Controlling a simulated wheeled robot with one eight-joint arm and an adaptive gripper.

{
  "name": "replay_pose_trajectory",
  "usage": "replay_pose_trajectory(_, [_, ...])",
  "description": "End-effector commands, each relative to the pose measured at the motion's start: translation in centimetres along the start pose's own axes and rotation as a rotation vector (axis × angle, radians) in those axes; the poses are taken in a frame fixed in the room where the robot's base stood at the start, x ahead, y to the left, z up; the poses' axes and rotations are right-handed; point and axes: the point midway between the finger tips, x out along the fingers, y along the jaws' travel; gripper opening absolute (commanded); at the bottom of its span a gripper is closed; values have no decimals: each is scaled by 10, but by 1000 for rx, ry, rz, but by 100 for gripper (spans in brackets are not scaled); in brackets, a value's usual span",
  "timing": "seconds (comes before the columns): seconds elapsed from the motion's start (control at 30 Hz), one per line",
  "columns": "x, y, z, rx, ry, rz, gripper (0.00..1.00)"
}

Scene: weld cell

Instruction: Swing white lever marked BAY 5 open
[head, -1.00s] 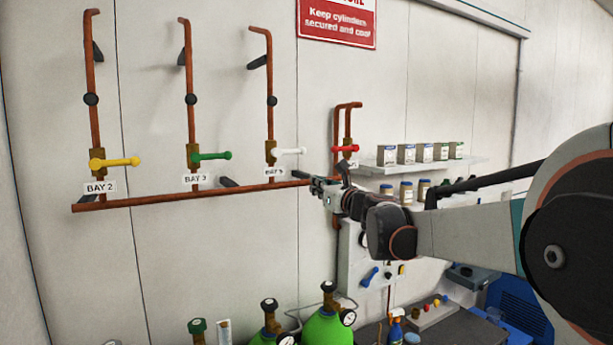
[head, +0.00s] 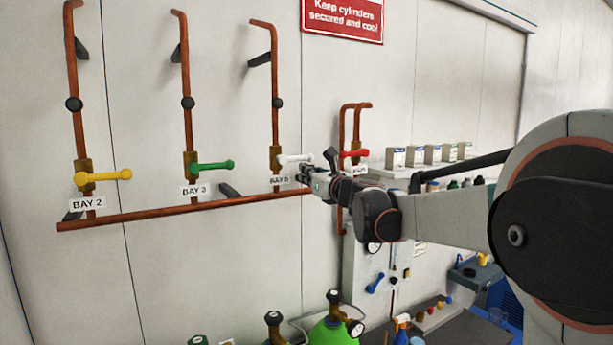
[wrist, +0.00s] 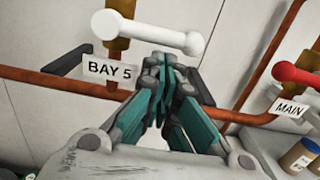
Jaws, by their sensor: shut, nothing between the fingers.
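The white lever (head: 295,158) sits on a brass valve on a vertical copper pipe and points right, crosswise to the pipe. In the wrist view the white lever (wrist: 153,33) lies just beyond my fingertips, with its round end at the right. The BAY 5 label (wrist: 110,69) hangs below the valve, left of my fingers. My gripper (head: 304,174) is shut and empty, just below the lever in the head view. In the wrist view my gripper (wrist: 166,68) points up toward the lever's outer half. I cannot tell whether the fingertips touch it.
The red lever (head: 354,153) marked MAIN is close on the right. The green BAY 3 lever (head: 212,167) and yellow BAY 2 lever (head: 103,175) are to the left. A horizontal copper pipe (head: 150,216) runs below. A shelf with boxes (head: 432,155) stands right.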

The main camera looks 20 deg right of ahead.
Motion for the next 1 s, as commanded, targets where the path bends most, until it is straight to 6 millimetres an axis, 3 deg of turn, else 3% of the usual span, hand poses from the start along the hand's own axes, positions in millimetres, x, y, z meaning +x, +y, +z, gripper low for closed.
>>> replay_pose_trajectory(1.0, [0, -4, 8, -131, 0, 6, 0])
